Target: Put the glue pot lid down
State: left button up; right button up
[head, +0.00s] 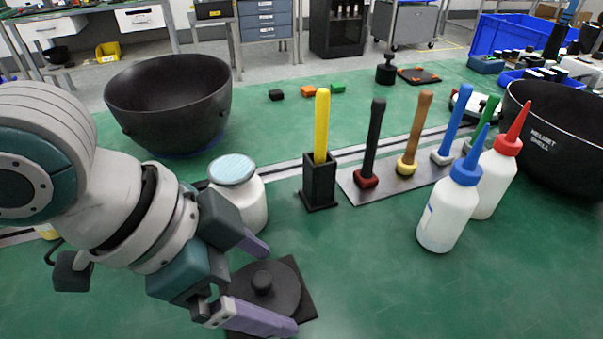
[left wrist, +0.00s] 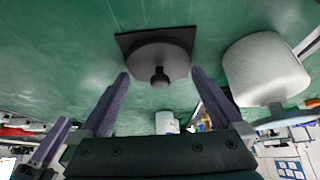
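The glue pot lid (head: 283,293) is a round black disc with a knob. It lies on a black square pad (head: 306,311) on the green bench; it also shows in the left wrist view (left wrist: 148,57). My left gripper (head: 279,288) is over the lid, its purple fingers spread apart. In the left wrist view the knob stands between the fingers (left wrist: 160,76), with gaps on both sides. The white glue pot (head: 252,205), with a pale blue top face, stands just behind. Part of what looks like my right gripper (left wrist: 50,143) shows at the left wrist view's left edge.
A black bowl (head: 170,105) stands at the back left. A black holder (head: 320,184) with a yellow handle and a plate (head: 350,187) with several upright tools are right of the pot. Two white bottles (head: 446,215) stand further right. The front middle bench is clear.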

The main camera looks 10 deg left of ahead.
pick_arm(q)
jog(key=shift+a+r, duration=0.15)
jog(key=shift+r, duration=0.35)
pick_arm(e)
jog(key=shift+r, duration=0.25)
notch_tip(320, 180, up, 3)
jog(key=p, duration=0.3)
jog(key=shift+f, duration=0.1)
pick_arm(q)
jog(key=v, duration=1.1)
jog(key=s+d+f+n+t, duration=0.1)
jog(key=d+n, duration=0.1)
jog(key=d, duration=0.2)
jog(key=s+a+f+n+y, duration=0.1)
jog(key=s+a+n, duration=0.1)
jog(key=s+a+f+n+y, duration=0.2)
jog(key=s+a+n, duration=0.1)
jog(key=s+a+f+n+y, duration=0.1)
jog(key=s+a+f+n, duration=0.1)
jog(key=s+a, duration=0.1)
jog(key=shift+s+a+g+y, duration=0.1)
jog(key=shift+a+g+y, duration=0.15)
jog(key=shift+g+y, duration=0.15)
jog(key=shift+r, duration=0.15)
